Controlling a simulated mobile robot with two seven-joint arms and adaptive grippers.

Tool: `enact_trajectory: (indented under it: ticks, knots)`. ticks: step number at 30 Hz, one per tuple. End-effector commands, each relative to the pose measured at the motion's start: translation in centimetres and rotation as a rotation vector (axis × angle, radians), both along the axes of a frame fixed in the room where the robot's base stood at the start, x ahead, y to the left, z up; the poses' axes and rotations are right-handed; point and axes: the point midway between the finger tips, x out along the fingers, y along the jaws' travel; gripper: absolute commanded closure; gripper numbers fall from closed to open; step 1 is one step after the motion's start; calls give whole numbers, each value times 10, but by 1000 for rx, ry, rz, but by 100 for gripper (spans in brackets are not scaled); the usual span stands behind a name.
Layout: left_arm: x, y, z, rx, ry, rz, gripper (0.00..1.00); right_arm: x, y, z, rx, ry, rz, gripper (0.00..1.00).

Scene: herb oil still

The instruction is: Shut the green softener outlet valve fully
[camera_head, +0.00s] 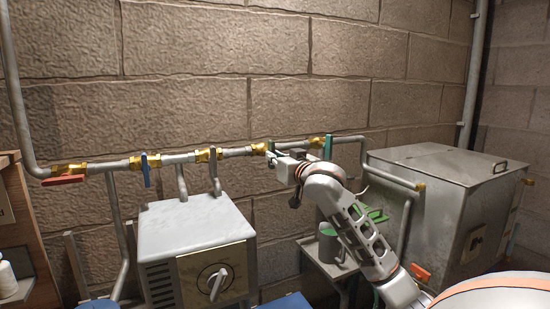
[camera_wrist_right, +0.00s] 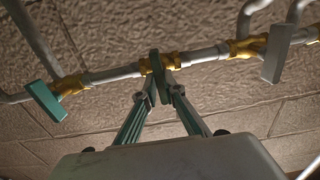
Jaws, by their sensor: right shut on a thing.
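A brass valve (camera_head: 258,149) sits on the wall pipe to the right of the grey-levered valve. My right gripper (camera_head: 272,158) reaches it from the right. In the wrist view the right gripper (camera_wrist_right: 158,92) has its two fingers closed together on a narrow dark green lever (camera_wrist_right: 154,62) at this valve. The lever appears to stand across the pipe; the fingers hide part of it. A second valve with a teal-green lever (camera_head: 328,147) is further right on the pipe; this lever also shows at left in the wrist view (camera_wrist_right: 45,101). My left gripper is out of view.
A red lever (camera_head: 62,180), a blue lever (camera_head: 146,169) and a grey lever (camera_head: 214,171) are on the pipe to the left. A metal box with a dial (camera_head: 195,225) stands below.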

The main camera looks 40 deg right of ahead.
Motion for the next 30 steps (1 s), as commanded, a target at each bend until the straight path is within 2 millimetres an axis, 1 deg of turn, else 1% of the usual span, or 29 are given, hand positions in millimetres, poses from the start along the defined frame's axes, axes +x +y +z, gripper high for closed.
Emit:
enact_trajectory:
  ticks: [6, 17, 18, 19, 30]
  knots:
    - [-1, 3, -1, 8, 0, -6, 60, 0, 0, -1, 32, -8, 1, 100]
    - [-1, 4, -1, 9, 0, -8, 60, 0, 0, 0, 34, -9, 1, 100]
    - [-1, 3, -1, 9, 0, -8, 60, 0, 0, 0, 34, -9, 1, 82]
    - [-1, 3, 0, 8, 0, -7, 60, 0, 0, 0, 34, -10, 1, 75]
    - [1, 0, 0, 1, -1, -1, 60, -1, 0, 0, 31, -9, 1, 74]
